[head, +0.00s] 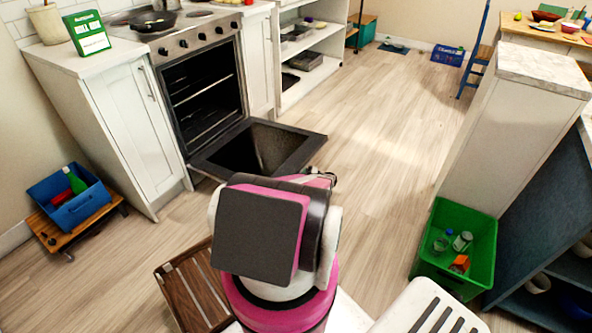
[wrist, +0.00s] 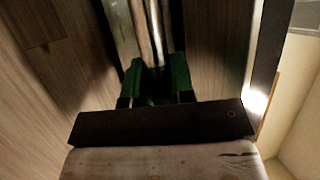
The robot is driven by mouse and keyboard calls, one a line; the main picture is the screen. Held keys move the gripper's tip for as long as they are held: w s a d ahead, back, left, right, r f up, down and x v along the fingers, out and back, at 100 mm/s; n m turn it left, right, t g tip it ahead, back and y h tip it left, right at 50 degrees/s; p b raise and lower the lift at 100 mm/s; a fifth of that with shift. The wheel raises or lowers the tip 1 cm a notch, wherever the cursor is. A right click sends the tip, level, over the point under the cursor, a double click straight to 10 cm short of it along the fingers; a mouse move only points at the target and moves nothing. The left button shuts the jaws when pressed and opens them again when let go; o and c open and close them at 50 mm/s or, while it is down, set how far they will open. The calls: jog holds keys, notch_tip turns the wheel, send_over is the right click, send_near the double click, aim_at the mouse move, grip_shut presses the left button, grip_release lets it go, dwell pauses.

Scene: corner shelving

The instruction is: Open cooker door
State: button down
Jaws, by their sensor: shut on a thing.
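The cooker (head: 200,85) stands against the wall at the upper left in the head view, with its dark oven cavity showing. Its door (head: 308,150) is swung down, roughly level, just behind my arm. In the wrist view my gripper (wrist: 157,70) has its two green fingers shut on a shiny metal bar, the door handle (wrist: 148,30). In the head view my arm hides most of the gripper and the handle.
White cabinets (head: 130,120) flank the cooker. A blue crate (head: 78,208) sits on a low wooden stand at left. A slatted wooden piece (head: 190,290) is beside my base. A green bin (head: 428,245) stands at right. The floor beyond the door is clear.

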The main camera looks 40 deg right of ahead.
jog(key=shift+d+f, duration=0.1)
jog(key=shift+f, duration=0.3)
jog(key=c, duration=1)
grip_release()
jog(key=shift+s, duration=0.1)
jog(key=v, duration=1)
jog(key=shift+s+d+f, duration=0.15)
jog(key=shift+s+d, duration=0.1)
jog(key=shift+s, duration=0.05)
